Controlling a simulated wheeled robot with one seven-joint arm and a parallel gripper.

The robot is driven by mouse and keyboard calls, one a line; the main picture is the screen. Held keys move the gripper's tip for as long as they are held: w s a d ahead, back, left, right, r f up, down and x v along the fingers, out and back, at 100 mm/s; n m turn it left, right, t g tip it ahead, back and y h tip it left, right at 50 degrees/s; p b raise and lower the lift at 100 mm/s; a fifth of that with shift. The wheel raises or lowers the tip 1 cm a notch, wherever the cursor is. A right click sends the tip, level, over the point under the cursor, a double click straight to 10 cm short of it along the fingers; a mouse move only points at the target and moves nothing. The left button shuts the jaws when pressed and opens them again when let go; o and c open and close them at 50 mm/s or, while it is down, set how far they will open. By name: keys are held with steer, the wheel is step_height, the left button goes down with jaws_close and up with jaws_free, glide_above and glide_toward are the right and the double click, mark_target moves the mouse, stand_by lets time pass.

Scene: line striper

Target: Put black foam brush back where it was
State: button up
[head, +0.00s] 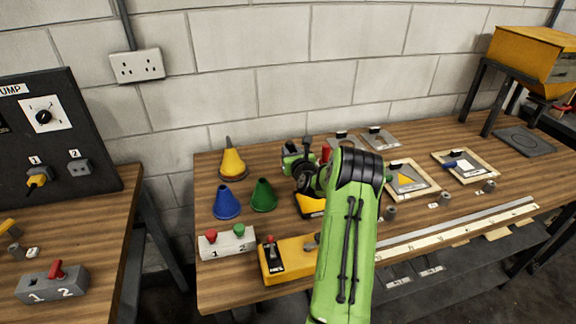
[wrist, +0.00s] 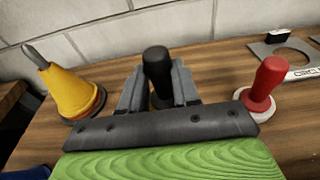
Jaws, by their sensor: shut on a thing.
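My gripper (wrist: 158,88) is shut on the black foam brush, whose black handle (wrist: 157,62) stands upright between the two grey fingers in the wrist view. The brush's lower end is hidden behind the fingers and the dark bar of my gripper. In the head view my gripper is over the back middle of the wooden bench, largely covered by my green arm. I cannot tell whether the brush touches the bench.
A red-handled brush or stamp with a white base (wrist: 263,90) stands to the right. A yellow cone (head: 232,163) stands left, with blue (head: 226,203) and green (head: 263,196) cones in front. Stencil plates (head: 410,179) lie to the right. The block wall (head: 290,70) is behind.

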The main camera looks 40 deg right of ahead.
steer(key=shift+f+b, duration=0.4)
steer(key=shift+f, duration=1.45)
steer(key=o, duration=0.9)
steer(key=shift+o, duration=0.2)
steer(key=shift+r, duration=0.25)
steer(key=v, duration=0.7)
steer(key=shift+s+a, duration=0.15)
steer(key=shift+s, duration=0.15)
